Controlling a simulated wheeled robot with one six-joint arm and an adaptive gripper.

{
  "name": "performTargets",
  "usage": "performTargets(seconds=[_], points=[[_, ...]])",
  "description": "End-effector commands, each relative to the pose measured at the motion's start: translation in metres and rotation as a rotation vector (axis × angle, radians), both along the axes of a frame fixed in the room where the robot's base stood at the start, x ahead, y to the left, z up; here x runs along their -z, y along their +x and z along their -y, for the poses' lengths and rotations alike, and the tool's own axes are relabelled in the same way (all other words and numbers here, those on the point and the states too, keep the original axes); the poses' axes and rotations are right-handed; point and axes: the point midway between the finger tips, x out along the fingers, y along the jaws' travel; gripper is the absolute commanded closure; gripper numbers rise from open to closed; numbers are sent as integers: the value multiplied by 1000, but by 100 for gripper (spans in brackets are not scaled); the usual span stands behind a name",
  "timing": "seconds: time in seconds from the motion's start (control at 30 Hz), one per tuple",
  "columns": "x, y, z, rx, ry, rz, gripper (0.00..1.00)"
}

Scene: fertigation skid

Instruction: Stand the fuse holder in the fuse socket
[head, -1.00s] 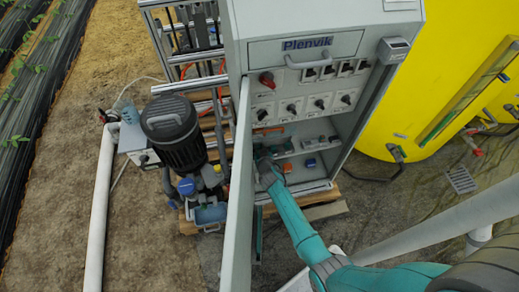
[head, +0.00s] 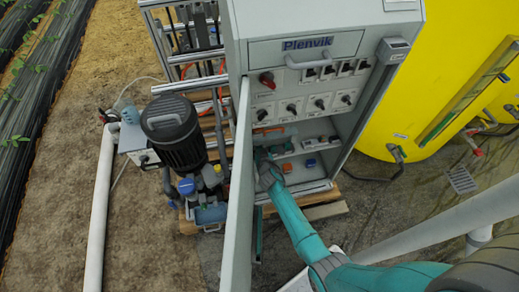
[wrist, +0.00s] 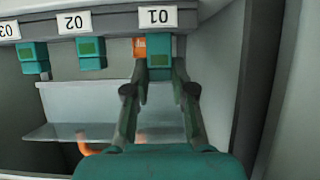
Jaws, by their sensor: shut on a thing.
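My gripper (wrist: 160,75) is shut on a small teal block with a green window, which appears to be the fuse holder (wrist: 159,50). The block looks upright in the picture, just below the label 01 on the rail. An orange piece (wrist: 139,46) shows directly left of the block, partly hidden; I cannot tell whether it is the fuse socket. I also cannot tell whether the block is seated or apart from what lies behind it. In the head view my gripper is inside the open cabinet, its fingertips and load hidden or too small to make out.
Similar teal blocks stand at label 02 (wrist: 91,53) and label 03 (wrist: 33,57). The cabinet's side wall (wrist: 262,90) is close on the right. The open cabinet door (head: 238,200) stands left of my arm.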

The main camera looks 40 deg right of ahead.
Motion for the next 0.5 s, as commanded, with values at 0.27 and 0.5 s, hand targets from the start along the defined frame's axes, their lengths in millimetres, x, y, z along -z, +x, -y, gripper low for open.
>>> performTargets(seconds=[0.27, 0.5], points=[[5, 0, 0, 0, 1, 0, 100], [9, 0, 0, -2, 1, -1, 100]])
